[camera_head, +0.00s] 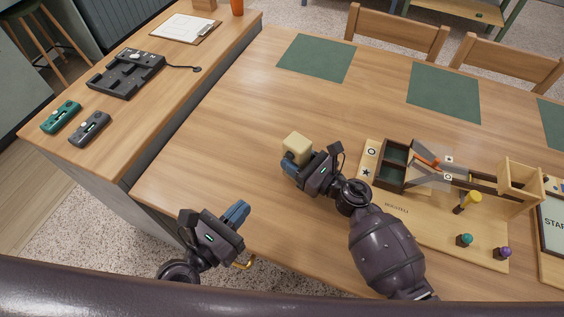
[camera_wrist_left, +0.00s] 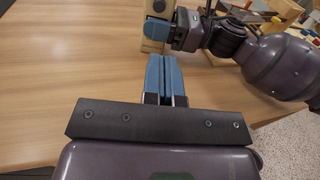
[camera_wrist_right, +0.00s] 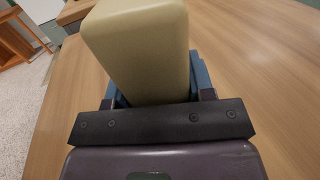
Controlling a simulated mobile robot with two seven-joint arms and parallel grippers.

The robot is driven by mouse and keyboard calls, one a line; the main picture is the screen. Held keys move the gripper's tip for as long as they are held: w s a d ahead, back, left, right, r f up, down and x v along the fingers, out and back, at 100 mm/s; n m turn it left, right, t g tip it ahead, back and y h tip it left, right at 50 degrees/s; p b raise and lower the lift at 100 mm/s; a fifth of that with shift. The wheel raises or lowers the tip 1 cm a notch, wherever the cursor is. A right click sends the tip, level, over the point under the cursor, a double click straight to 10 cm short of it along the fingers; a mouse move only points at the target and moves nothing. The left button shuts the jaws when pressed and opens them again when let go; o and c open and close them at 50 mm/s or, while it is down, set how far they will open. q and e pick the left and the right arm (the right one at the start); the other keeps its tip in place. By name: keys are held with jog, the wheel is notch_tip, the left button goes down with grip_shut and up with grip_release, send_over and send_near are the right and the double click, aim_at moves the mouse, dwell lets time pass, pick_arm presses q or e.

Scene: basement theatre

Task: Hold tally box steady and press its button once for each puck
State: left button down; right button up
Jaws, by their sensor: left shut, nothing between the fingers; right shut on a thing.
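A cream box (camera_head: 297,148), apparently the tally box, stands near the middle of the large table. My right gripper (camera_head: 302,164) is shut on it. In the right wrist view the box (camera_wrist_right: 140,50) fills the space between the blue fingers. In the left wrist view its side (camera_wrist_left: 154,32) shows beside the right gripper; I cannot make out a button clearly. My left gripper (camera_head: 238,212) is shut and empty, apart from the box, near the table's front left edge; its blue fingers are together in the left wrist view (camera_wrist_left: 165,62). I cannot surely identify any pucks.
A wooden game board (camera_head: 440,225) with compartments and coloured pegs lies right of my right arm. Green mats (camera_head: 316,58) lie at the back. The side counter (camera_head: 165,110) holds a dark tray (camera_head: 126,74), two small devices (camera_head: 90,128) and a clipboard (camera_head: 185,28). The table's left part is clear.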

aim_at(288, 158)
pick_arm(q)
jog(key=x, duration=1.4)
jog(key=shift+f, duration=0.1)
jog(key=shift+w, duration=0.1)
jog(key=shift+x, duration=1)
pick_arm(e)
jog(key=shift+s+a, duration=0.1)
jog(key=shift+o, duration=0.2)
pick_arm(q)
jog(key=shift+a, duration=0.1)
pick_arm(e)
jog(key=shift+s+a, duration=0.1)
pick_arm(q)
jog(key=shift+s+a, duration=0.25)
jog(key=shift+s, duration=0.25)
jog(key=v, duration=1.3)
pick_arm(e)
jog(key=shift+w+d, duration=0.2)
jog(key=shift+c, duration=0.2)
